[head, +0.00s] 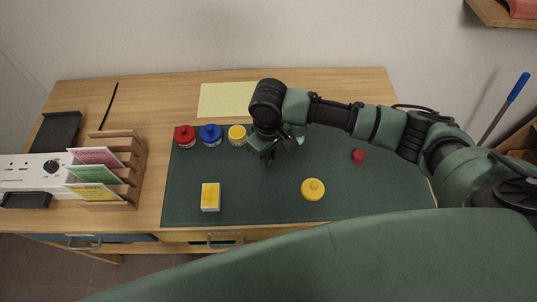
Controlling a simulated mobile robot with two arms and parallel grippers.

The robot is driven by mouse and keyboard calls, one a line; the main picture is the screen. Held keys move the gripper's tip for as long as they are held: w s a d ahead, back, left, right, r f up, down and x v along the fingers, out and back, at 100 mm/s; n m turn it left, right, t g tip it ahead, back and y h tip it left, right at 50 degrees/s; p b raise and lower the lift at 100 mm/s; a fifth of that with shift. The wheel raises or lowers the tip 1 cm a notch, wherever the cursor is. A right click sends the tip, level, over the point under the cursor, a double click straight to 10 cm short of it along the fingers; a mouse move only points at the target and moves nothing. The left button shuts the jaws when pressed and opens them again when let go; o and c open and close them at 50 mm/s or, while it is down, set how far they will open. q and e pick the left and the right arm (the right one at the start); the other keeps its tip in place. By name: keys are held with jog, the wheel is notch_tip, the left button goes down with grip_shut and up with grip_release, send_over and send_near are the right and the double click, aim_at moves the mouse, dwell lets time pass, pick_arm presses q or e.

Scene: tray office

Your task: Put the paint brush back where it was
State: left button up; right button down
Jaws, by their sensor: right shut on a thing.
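My right gripper (267,159) points down over the green mat (260,195), just right of the yellow paint jar (237,136). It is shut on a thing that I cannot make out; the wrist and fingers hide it. I cannot pick out a paint brush for certain anywhere in the head view. A blue jar (210,135) and a red jar (185,137) stand in a row left of the yellow one. My left gripper is not in view.
On the mat lie a yellow-and-white block (210,197), a yellow knobbed disc (313,189) and a small red piece (358,156). A pale yellow sheet (226,99) lies behind. A wooden card rack (128,170) stands left. The mat's front middle is free.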

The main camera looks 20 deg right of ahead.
jog(key=c, duration=1.2)
grip_release()
jog(key=shift+f, duration=0.1)
notch_tip(320, 180, up, 12)
jog(key=shift+r, duration=0.2)
